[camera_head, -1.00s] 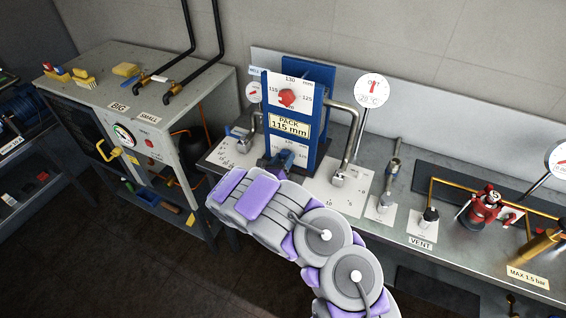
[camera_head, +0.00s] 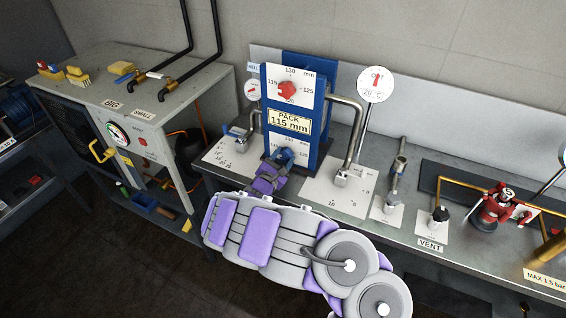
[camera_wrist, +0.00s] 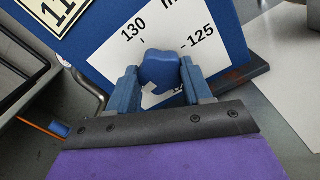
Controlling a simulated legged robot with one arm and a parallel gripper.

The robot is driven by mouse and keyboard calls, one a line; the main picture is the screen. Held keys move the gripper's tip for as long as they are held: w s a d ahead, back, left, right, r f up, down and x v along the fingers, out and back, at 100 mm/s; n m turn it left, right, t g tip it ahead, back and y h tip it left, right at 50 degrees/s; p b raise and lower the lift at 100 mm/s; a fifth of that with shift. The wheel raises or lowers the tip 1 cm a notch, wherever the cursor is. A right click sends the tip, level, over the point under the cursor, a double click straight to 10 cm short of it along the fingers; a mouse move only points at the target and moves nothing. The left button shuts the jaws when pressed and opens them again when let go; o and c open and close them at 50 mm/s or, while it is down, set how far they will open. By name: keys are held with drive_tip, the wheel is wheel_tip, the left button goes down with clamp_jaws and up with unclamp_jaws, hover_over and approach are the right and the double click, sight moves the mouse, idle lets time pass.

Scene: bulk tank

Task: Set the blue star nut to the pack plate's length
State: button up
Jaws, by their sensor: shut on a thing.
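The blue star nut (camera_wrist: 160,70) sits on the white lower dial (camera_wrist: 184,38) of the blue pack unit (camera_head: 267,108). In the wrist view my gripper (camera_wrist: 162,84) has its two blue fingers on either side of the nut, shut on it. The marks 130 and 125 show beside the nut; the rest of the dial is covered by the gripper. In the head view my gripper (camera_head: 284,160) is in front of the lower dial and mostly hides the nut. The pack plate (camera_head: 289,122) reads "PACK 115 mm". Above it is an upper dial with a red knob (camera_head: 287,90).
Silver bent pipes (camera_head: 347,140) rise on both sides of the blue unit. A gauge marked °C (camera_head: 375,84) stands behind right. A grey cabinet (camera_head: 165,120) stands left.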

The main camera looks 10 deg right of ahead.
drive_tip(key=shift+f+m+b, duration=0.15)
drive_tip(key=shift+m+b, duration=0.35)
drive_tip(key=shift+m, duration=0.3)
drive_tip(key=o, duration=1)
drive_tip(key=shift+o, duration=0.2)
drive_tip(key=p+v, duration=0.4)
drive_tip(key=v, duration=1.3)
drive_tip(key=shift+a+p, duration=0.2)
drive_tip(key=shift+p, duration=0.15)
